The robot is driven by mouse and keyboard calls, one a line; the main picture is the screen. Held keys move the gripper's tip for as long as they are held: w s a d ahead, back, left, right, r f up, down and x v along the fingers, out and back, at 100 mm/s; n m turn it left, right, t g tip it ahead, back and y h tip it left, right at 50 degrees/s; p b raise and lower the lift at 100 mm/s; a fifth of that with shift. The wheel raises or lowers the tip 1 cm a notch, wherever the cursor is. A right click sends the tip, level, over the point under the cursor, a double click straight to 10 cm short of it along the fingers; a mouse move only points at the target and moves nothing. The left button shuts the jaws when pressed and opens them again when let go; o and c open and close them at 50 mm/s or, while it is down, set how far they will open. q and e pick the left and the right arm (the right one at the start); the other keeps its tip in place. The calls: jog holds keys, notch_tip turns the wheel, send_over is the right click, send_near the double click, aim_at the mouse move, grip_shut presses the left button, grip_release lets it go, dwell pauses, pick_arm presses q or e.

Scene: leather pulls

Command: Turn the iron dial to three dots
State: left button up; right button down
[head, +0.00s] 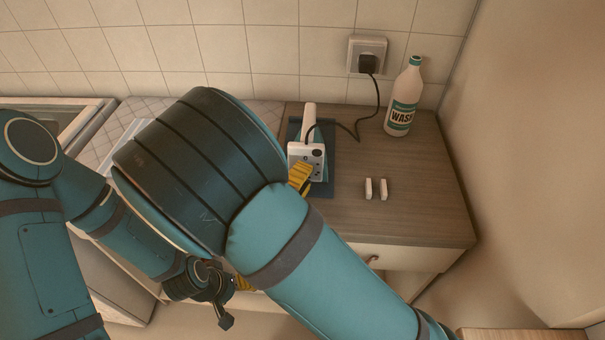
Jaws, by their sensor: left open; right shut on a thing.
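The white iron (305,150) lies on a dark blue mat (327,183) on the wooden counter, with a teal part at its side. Small dark dots show on its pale face. My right gripper (300,177) reaches out from behind my large forearm, its yellow fingers at the near edge of that face. It is shut on the dial, which the fingers hide, so its setting cannot be read. My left gripper (229,296) is open and empty, low in front of the counter, away from the iron.
A black cord runs from the iron to a wall socket (367,55). A white WASH bottle (403,98) stands at the back right. The counter's right side is mostly clear. A drawer handle (374,261) is below.

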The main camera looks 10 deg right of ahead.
jog(key=m+p, duration=0.1)
jog(key=m+y+p, duration=0.1)
jog(key=m+p, duration=0.1)
jog(key=shift+r+g, duration=0.25)
jog(key=shift+g, duration=0.15)
jog(key=shift+f+m+y+p, duration=0.1)
jog(key=shift+m+y+p, duration=0.4)
jog(key=shift+m+p, duration=0.45)
jog(key=c, duration=0.6)
grip_release()
jog(key=v, duration=1.2)
